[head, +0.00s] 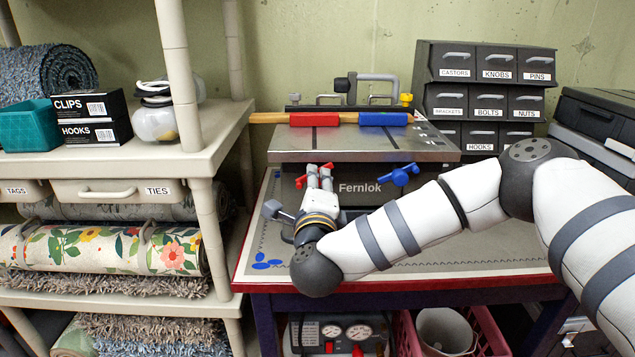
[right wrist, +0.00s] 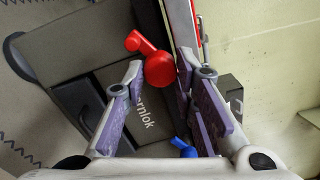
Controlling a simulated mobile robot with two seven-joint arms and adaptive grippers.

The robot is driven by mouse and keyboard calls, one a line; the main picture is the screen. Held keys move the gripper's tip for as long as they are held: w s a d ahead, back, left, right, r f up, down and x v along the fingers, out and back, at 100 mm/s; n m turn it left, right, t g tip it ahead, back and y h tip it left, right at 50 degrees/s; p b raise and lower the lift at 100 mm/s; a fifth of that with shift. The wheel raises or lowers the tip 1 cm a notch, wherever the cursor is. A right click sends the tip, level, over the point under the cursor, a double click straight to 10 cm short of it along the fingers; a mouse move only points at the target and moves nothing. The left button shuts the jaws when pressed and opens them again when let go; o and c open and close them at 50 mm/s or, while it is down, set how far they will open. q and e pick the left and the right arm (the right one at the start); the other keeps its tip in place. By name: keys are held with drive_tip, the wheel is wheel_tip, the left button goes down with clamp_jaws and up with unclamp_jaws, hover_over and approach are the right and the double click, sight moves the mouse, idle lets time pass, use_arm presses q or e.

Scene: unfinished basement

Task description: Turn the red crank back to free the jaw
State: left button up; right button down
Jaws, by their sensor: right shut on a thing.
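The red crank (right wrist: 160,68) sticks out from the front of the dark Fernlok unit. Its knob lies between the fingers of my right gripper (right wrist: 164,75) in the right wrist view. In the head view the red crank (head: 328,168) shows in bits around the fingertips of my right gripper (head: 319,171), which is shut on it. A red jaw (head: 314,119) and a blue jaw (head: 384,119) sit along a wooden bar at the back of the grey top plate (head: 290,146). I cannot tell whether the red jaw presses on the bar. My left gripper is out of view.
A blue crank (head: 400,175) is right of the red one, close above my right forearm. Small blue pieces (head: 266,261) lie on the bench's left front. Shelves with rugs and boxes (head: 92,120) stand left. A drawer cabinet (head: 487,90) stands behind.

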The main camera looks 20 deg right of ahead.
drive_tip(key=shift+d+r+n, duration=0.1)
drive_tip(key=shift+n, duration=3.4)
drive_tip(key=c, duration=1.3)
unclamp_jaws()
drive_tip(key=v, duration=1.2)
